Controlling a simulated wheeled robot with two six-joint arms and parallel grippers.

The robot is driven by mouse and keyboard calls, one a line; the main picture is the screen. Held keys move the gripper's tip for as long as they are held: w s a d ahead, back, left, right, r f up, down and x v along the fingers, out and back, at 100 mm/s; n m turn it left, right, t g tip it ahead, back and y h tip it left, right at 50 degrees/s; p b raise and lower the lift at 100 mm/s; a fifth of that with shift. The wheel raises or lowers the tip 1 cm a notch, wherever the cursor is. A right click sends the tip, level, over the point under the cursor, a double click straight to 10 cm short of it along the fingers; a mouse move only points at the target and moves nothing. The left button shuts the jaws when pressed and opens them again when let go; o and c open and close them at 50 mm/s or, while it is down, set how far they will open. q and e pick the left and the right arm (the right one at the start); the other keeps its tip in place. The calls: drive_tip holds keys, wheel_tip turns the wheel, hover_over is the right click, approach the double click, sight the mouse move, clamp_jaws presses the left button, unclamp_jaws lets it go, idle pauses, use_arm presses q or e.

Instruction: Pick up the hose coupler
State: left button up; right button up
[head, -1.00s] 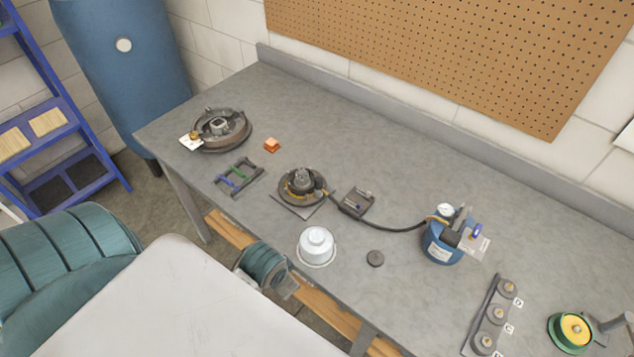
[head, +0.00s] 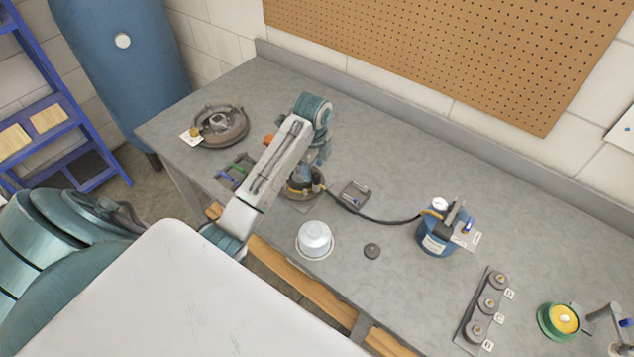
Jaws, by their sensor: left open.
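A black hose (head: 378,218) runs across the bench from a blue tank (head: 434,238) to a round dark fixture (head: 303,194). The hose's left end, where the coupler seems to be, lies at this fixture's right edge and is too small to make out clearly. My left arm reaches over the bench from the lower left. My left gripper (head: 318,168) points down just above the round fixture, beside the hose end. Its jaws are open, with the fingertips hard to make out. The arm hides much of the fixture. My right gripper is out of view.
A small dark block with pins (head: 354,195) sits right of the fixture. A white canister (head: 314,240) and a dark puck (head: 372,251) stand in front. A lettered rack (head: 482,312) and a green-yellow reel (head: 560,322) are at right.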

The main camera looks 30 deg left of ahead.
sight(317, 174)
use_arm(q)
drive_tip(key=shift+w+a+r+m, duration=0.35)
drive_tip(key=shift+w+r, duration=0.15)
drive_tip(key=shift+w, duration=0.1)
drive_tip(key=shift+w+a+r+m, duration=0.25)
drive_tip(key=shift+w+r+m, duration=0.1)
drive_tip(key=shift+w+r, duration=0.2)
drive_tip(key=shift+f+b, duration=0.3)
drive_tip(key=shift+b, duration=0.25)
wheel_tip(317, 174, down, 4)
drive_tip(key=shift+f+b, duration=0.15)
drive_tip(key=shift+b, duration=0.9)
drive_tip(key=shift+f, duration=0.25)
drive_tip(key=shift+d+f+p, duration=0.1)
drive_tip(key=shift+f+p, duration=0.1)
drive_tip(key=shift+p, duration=0.3)
drive_tip(key=f, duration=0.1)
drive_tip(key=f+p, duration=0.2)
drive_tip(key=f, duration=0.1)
drive_tip(key=shift+d, duration=0.3)
drive_tip(key=shift+f, duration=0.35)
clamp_jaws()
